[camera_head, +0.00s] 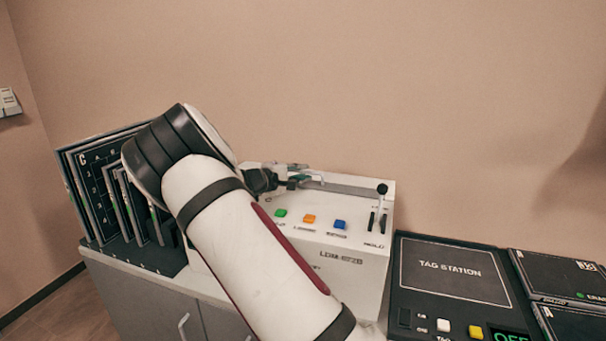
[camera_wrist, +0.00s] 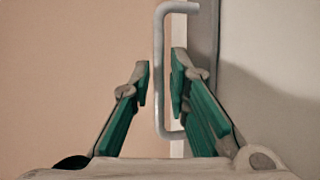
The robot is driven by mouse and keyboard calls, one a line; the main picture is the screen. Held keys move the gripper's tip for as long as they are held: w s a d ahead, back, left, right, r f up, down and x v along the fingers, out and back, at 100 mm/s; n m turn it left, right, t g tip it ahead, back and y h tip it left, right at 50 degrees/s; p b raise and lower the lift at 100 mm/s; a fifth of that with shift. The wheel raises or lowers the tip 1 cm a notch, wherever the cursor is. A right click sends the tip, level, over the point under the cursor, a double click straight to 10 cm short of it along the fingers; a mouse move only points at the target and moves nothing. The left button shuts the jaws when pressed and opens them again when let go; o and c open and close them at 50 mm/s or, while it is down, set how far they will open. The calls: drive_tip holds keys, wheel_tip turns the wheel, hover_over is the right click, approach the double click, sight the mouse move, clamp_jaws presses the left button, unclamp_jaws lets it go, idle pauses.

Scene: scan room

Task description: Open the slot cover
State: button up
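The white machine (camera_head: 345,262) stands on the cabinet, with green, orange and blue buttons on its sloped top. A grey strip (camera_head: 352,188) runs along its back top edge; I take this as the slot cover, and it looks closed. My gripper (camera_head: 300,176) is at the strip's left part, its fingers pointing right. In the wrist view a grey U-shaped handle (camera_wrist: 158,75) stands out from a pale strip (camera_wrist: 179,30). My gripper (camera_wrist: 162,82) is open, with the handle's bar between its fingertips and gaps showing on both sides. My arm hides the machine's left side.
A rack of dark plates (camera_head: 95,190) is at the left. The tag station (camera_head: 450,275) and dark cases (camera_head: 560,275) lie at the right. The wall is close behind the machine.

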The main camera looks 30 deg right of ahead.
drive_tip(key=shift+w+d+f, duration=0.1)
drive_tip(key=shift+w+d, duration=0.05)
drive_tip(key=shift+d, duration=0.4)
clamp_jaws()
drive_tip(key=w+d+b, duration=0.4)
drive_tip(key=d, duration=0.1)
drive_tip(key=shift+w+d, duration=0.15)
